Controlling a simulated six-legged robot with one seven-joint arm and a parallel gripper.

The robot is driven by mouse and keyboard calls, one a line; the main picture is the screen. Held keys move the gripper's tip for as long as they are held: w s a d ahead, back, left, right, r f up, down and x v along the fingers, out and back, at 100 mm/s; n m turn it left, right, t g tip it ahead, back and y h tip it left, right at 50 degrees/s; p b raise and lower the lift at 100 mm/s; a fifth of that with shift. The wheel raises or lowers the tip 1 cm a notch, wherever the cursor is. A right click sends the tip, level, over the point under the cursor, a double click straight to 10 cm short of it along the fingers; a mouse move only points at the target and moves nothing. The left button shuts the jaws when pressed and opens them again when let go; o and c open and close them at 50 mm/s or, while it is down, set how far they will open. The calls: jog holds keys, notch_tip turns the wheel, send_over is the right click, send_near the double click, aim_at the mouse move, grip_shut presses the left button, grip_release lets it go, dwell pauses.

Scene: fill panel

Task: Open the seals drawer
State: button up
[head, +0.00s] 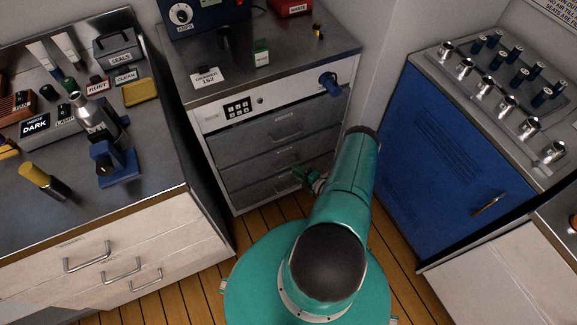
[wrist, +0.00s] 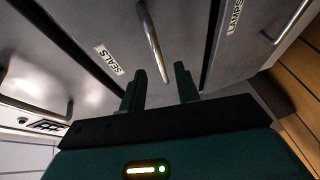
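The seals drawer (wrist: 100,32) has a grey front with a white SEALS label (wrist: 108,60) and a bar handle (wrist: 150,40) in the wrist view. It looks shut, and in the head view it seems to be the middle drawer (head: 290,155) of the grey cabinet. My gripper (wrist: 161,70) is open and empty, its two fingers apart. The near end of the handle appears between the fingertips in the picture; whether it lies between them in depth I cannot tell. In the head view my gripper (head: 310,180) is low by the drawer fronts, partly hidden by my arm.
The LAMPS drawer (wrist: 250,35) adjoins, with its own handle (wrist: 288,22). A keypad (head: 237,107) is on the cabinet above the drawers. A blue cabinet (head: 435,165) stands right, white drawers (head: 120,265) left. A grey SEALS box (head: 118,46) sits on the left counter. Some wooden floor is clear.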

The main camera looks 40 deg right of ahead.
aim_at(289, 166)
jog(key=w, duration=0.3)
jog(key=w+f, duration=0.1)
jog(key=w, duration=0.1)
jog(key=shift+a, duration=0.3)
jog(key=shift+c, duration=0.4)
grip_shut()
